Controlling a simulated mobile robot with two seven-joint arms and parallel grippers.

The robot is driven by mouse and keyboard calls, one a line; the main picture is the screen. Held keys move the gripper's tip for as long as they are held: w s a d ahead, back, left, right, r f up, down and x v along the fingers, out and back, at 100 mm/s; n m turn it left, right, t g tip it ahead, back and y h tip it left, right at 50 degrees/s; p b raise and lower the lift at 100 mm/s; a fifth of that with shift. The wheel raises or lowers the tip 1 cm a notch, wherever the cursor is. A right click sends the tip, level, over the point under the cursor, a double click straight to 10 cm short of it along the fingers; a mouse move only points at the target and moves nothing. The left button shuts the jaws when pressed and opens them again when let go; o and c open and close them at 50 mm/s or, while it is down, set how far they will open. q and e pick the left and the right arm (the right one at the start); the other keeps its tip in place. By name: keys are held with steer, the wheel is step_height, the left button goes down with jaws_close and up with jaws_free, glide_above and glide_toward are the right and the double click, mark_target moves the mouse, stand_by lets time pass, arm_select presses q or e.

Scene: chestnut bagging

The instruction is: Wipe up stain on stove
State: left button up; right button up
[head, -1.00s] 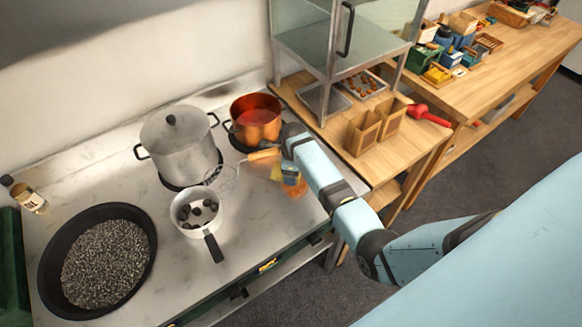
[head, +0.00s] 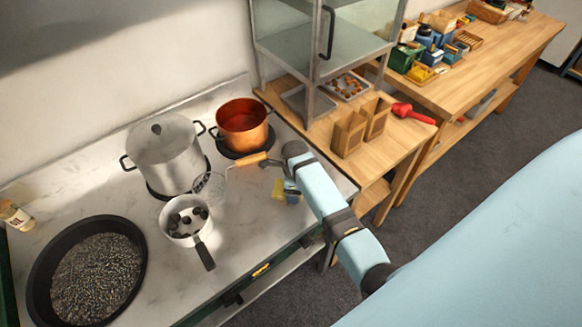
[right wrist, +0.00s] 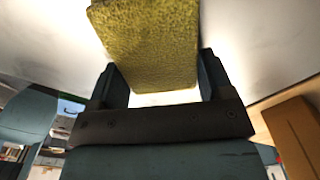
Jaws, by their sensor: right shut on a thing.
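My right gripper (head: 291,193) is shut on a yellow sponge (right wrist: 150,42), which fills the space between its fingers in the right wrist view. In the head view the sponge (head: 278,190) shows as a small yellow patch beside the gripper, low over the right front of the stove top (head: 243,230). I cannot tell whether it touches the surface. No stain shows clearly now; the arm and gripper hide part of that area. My left gripper is not in view.
A copper pot (head: 241,128), a large lidded steel pot (head: 165,158), a small saucepan (head: 186,222) and a wide black pan (head: 88,272) stand on the stove. Paper bags (head: 350,133) stand on the wooden table at right.

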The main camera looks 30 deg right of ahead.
mark_target(303, 202)
steer(key=shift+s+d+f, duration=0.1)
steer(key=shift+s+f, duration=0.05)
steer(key=shift+s, duration=1.85)
